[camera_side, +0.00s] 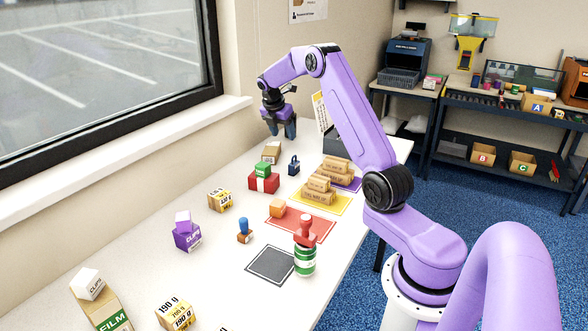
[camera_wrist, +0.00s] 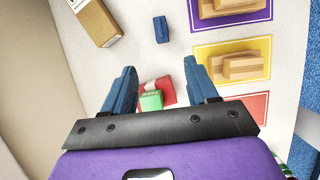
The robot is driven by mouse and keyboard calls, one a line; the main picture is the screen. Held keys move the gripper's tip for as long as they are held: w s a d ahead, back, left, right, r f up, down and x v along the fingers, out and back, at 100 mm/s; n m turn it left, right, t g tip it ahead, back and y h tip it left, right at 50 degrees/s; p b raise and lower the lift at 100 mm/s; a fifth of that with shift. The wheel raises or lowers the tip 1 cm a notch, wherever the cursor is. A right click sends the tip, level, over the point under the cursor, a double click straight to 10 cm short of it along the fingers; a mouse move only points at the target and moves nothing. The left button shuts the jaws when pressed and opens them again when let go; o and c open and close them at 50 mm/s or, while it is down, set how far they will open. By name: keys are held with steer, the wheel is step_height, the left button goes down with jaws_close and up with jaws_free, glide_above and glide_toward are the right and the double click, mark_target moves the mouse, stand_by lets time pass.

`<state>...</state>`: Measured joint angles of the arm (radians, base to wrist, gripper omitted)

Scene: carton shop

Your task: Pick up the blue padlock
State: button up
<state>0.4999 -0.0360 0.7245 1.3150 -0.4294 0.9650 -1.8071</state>
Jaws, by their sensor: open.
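The blue padlock (camera_side: 293,165) stands on the white table in the side view, behind and to the right of the red box with the green block. It also shows in the wrist view (camera_wrist: 161,29), seen from above, near the top middle. My gripper (camera_side: 283,130) is above the table's far part, higher than the padlock and apart from it. In the wrist view its two blue fingers (camera_wrist: 160,82) are spread wide with nothing held between them. The padlock lies beyond the fingertips there.
A red box (camera_side: 264,182) with a green block (camera_side: 262,170) on it stands near the padlock. A brown carton (camera_side: 271,152) is on its other side. Stacked tan cartons (camera_side: 319,191) sit on the yellow mat (camera_side: 334,206) to the right. White table around the padlock is bare.

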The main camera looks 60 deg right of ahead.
glide_toward(294, 162)
steer(key=x, duration=0.3)
steer(key=a+x, duration=0.1)
steer(key=x, duration=0.1)
steer(key=shift+f, duration=0.1)
steer(key=shift+d+x, duration=0.15)
steer(key=shift+x, duration=1.15)
steer(key=shift+d+x, duration=0.15)
steer(key=shift+x, duration=1.15)
steer(key=shift+s, duration=0.15)
jaws_close()
steer(key=shift+r, duration=0.25)
